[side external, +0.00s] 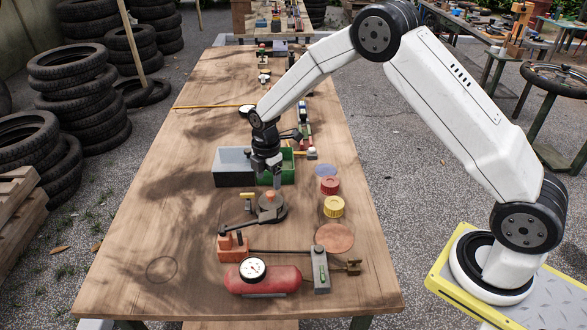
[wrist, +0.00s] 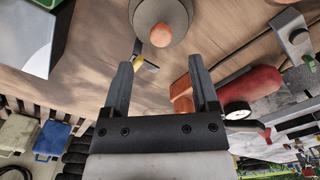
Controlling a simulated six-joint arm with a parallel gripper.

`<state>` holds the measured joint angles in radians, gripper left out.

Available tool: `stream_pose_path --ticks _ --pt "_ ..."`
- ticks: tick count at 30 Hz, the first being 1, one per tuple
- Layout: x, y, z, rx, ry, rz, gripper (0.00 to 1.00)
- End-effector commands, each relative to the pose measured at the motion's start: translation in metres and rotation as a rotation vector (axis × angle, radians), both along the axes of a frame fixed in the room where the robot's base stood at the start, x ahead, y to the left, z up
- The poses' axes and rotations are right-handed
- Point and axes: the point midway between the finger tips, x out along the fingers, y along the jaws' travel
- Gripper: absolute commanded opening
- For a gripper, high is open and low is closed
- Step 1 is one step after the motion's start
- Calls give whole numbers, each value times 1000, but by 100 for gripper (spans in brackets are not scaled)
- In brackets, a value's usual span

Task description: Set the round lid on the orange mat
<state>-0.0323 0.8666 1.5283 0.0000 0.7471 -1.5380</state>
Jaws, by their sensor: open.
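The round lid (side external: 271,210) is a grey disc with an orange knob, in the middle of the table. In the wrist view the lid (wrist: 176,12) and its knob stand just beyond the fingertips, roughly centred between them. My gripper (side external: 274,182) points down over the knob; its fingers (wrist: 160,62) are open and empty, and I cannot tell if they reach beside the knob. The orange mat (side external: 334,238) is a flat, bare disc to the right of the lid and nearer the camera. What lies under the lid is hidden.
A yellow cap (side external: 334,207), a red cap (side external: 330,186) and a blue disc (side external: 326,170) line up behind the mat. A red tank with a gauge (side external: 262,279) and an orange block with a rod (side external: 232,247) stand in front. A grey and green box (side external: 233,168) is behind the lid.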

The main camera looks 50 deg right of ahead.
Motion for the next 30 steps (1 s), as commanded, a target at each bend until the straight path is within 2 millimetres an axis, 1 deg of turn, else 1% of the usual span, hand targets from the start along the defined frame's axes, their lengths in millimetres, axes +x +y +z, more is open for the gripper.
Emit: stream_pose_path --ticks 3,11,14,24,30 --pt "0 0 -8 0 1 -1 77" --pt "0 0 -11 0 0 -1 77" --pt "-1 -1 -18 0 0 -2 77" --pt "-2 -2 -54 0 -1 -1 77" --pt "-1 -2 -61 0 -3 -1 77"
